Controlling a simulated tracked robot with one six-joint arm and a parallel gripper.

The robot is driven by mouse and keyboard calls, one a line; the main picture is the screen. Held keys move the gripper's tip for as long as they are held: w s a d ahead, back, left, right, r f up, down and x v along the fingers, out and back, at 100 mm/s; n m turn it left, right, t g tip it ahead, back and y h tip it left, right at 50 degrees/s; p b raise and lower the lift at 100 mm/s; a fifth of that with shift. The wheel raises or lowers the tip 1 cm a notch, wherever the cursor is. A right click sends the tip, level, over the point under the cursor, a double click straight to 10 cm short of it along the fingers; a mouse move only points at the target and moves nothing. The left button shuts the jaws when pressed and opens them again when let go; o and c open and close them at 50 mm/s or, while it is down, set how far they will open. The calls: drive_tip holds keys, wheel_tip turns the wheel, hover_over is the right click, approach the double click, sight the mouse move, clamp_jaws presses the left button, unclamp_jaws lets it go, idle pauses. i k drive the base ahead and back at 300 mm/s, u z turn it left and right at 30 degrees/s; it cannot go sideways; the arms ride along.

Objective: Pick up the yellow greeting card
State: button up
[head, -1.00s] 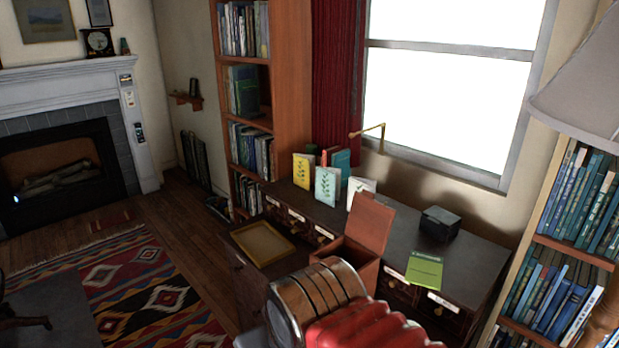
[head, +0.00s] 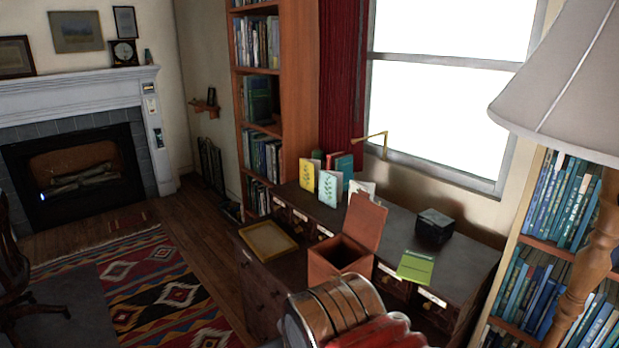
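The yellow greeting card (head: 307,175) stands upright at the back left of the dark wooden desk (head: 400,226). It is partly overlapped on its right by a pale blue card (head: 331,188). My arm shows at the bottom middle, as a rounded metal and red part, in front of the desk. My gripper's fingers are not visible, so its state does not show. The arm is well apart from the yellow card.
A reddish open box (head: 338,257) stands between my arm and the cards. A yellow tray (head: 268,241) lies left of it. A green booklet (head: 415,267) and a black box (head: 434,226) lie to the right. A lamp (head: 570,80) and bookshelf (head: 562,210) bound the right side.

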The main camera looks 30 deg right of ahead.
sight(310, 168)
drive_tip(key=u, duration=0.45)
drive_tip(key=i, duration=1.15)
drive_tip(key=u, duration=0.45)
drive_tip(key=i, duration=1.45)
drive_tip(key=z, duration=0.65)
drive_tip(key=i, duration=0.55)
drive_tip(key=z, duration=0.9)
drive_tip(key=i, duration=0.5)
drive_tip(key=z, duration=0.3)
